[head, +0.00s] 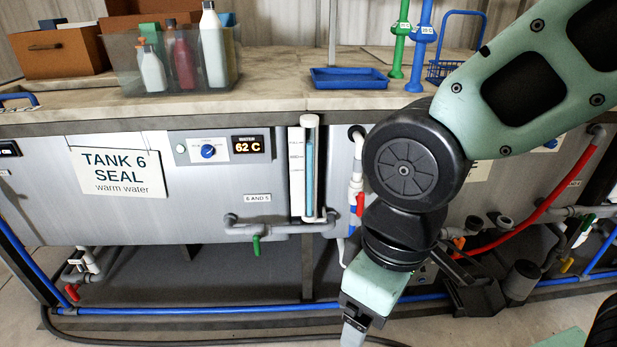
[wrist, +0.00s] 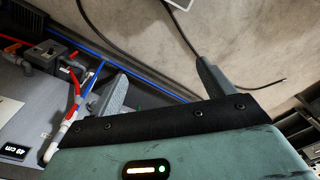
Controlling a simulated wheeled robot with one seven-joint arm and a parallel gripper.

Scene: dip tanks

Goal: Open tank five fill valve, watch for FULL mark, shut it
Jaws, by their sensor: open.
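A valve with a red handle (head: 360,203) sits on a white vertical pipe in the head view, right of a sight tube (head: 309,175) with blue liquid high in it. Marks on the white scale (head: 296,165) are too small to read. My arm hides much of the tank on the right, and its name sign is mostly covered. My gripper (head: 354,330) is low in front of the tanks, cut off by the bottom edge. The wrist view shows my gripper (wrist: 160,80) open and empty. A red handle on a white pipe (wrist: 75,85) is left of the fingers, apart from them.
The tank 6 sign (head: 116,171) and a 62 C display (head: 249,145) are at left. A green-handled valve (head: 256,245) sits under the "6 AND 5" label (head: 257,198). A blue pipe (head: 200,309) runs low along the front. A red hose (head: 540,215) hangs at right.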

